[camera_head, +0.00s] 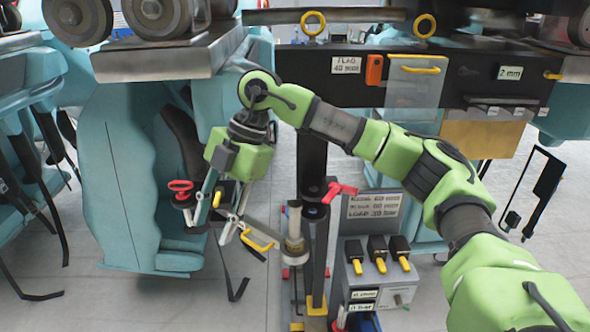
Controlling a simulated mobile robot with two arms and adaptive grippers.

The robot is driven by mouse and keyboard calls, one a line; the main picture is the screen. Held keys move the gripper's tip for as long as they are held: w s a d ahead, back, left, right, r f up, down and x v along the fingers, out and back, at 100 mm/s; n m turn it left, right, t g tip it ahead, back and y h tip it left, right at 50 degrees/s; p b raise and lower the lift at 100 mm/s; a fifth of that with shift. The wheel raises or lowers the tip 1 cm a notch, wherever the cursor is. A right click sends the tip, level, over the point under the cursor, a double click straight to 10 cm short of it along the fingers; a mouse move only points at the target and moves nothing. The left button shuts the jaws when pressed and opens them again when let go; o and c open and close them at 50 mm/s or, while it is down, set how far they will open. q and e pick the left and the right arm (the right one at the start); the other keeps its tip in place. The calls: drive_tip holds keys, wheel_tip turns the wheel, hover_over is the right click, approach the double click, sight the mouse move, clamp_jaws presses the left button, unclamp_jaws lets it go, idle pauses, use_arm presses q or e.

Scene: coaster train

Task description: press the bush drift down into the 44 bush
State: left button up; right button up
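My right gripper (222,225) hangs at the end of the green arm that comes in from the right. It points down beside the teal column at left. Its thin fingers overlap dark and yellow parts behind or between them, so I cannot tell whether it is open or shut on something. An upright rod with a pale collar (294,228) stands to the right of the gripper, apart from its wrist; it may be the bush drift, but I cannot be sure. I cannot make out the 44 bush. My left gripper is not in view.
A red handwheel (180,187) is just left of the gripper, and a yellow hooked handle (257,241) is at its right. A grey box with black-and-yellow switches (378,262) stands low at centre. A dark beam (470,82) crosses above. Grey floor (180,305) is open at lower left.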

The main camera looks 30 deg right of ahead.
sight(295, 222)
drive_tip(key=d+r+m+h, duration=0.1)
drive_tip(key=d+r, duration=0.1)
drive_tip(key=d, duration=0.3)
drive_tip(key=s+d+r+m+h, duration=0.1)
drive_tip(key=d+m+h, duration=0.1)
drive_tip(key=d, duration=0.4)
drive_tip(key=d+r+m+h, duration=0.2)
drive_tip(key=d, duration=0.4)
drive_tip(key=shift+s+r, duration=0.3)
drive_tip(key=shift+r, duration=0.05)
drive_tip(key=shift+f, duration=0.2)
wheel_tip(295, 222, down, 13)
drive_tip(key=shift+f+p, duration=0.15)
drive_tip(key=shift+p, duration=1.1)
clamp_jaws()
